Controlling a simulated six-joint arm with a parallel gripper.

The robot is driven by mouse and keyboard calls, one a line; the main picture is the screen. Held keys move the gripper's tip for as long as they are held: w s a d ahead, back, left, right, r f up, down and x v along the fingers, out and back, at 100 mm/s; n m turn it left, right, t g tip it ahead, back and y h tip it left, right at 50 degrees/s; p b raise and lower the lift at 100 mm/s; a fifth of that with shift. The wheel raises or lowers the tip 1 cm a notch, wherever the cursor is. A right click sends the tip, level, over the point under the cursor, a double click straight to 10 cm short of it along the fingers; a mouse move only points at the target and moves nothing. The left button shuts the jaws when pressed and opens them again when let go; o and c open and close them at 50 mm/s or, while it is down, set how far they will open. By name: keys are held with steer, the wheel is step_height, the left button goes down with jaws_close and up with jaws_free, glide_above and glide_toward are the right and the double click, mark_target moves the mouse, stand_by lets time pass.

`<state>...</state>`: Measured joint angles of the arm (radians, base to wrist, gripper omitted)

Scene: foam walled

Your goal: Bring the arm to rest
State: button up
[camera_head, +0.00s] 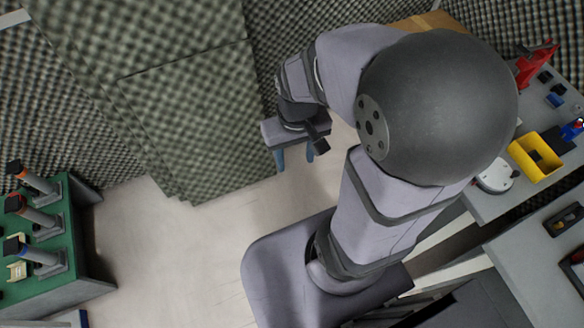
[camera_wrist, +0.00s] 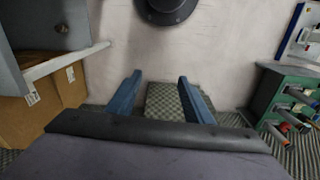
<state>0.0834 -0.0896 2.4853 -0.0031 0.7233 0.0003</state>
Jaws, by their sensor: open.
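My gripper (camera_head: 295,163) hangs in front of the dark foam wall in the head view, left of my bent arm. Its two blue fingers are apart and nothing is between them. In the wrist view my gripper (camera_wrist: 159,80) also shows both blue fingers spread, with a patch of foam visible in the gap behind them. The arm is folded, with its large dark joint high and near the head camera. The gripper touches nothing that I can see.
A green bench (camera_head: 75,240) with several upright tools stands at the left; it also shows in the wrist view (camera_wrist: 275,88). At the right, a grey table (camera_head: 490,205) holds a yellow bin (camera_head: 523,160). Foam walls (camera_head: 190,110) rise behind. The pale floor (camera_head: 180,260) is clear.

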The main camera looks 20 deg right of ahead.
steer(key=shift+s+a+f+n, duration=0.2)
steer(key=shift+s+a+n, duration=0.05)
steer(key=shift+s+a, duration=0.35)
steer(key=shift+s+a+f+n, duration=0.15)
steer(key=shift+s+a+n, duration=0.1)
steer(key=shift+s+a, duration=0.3)
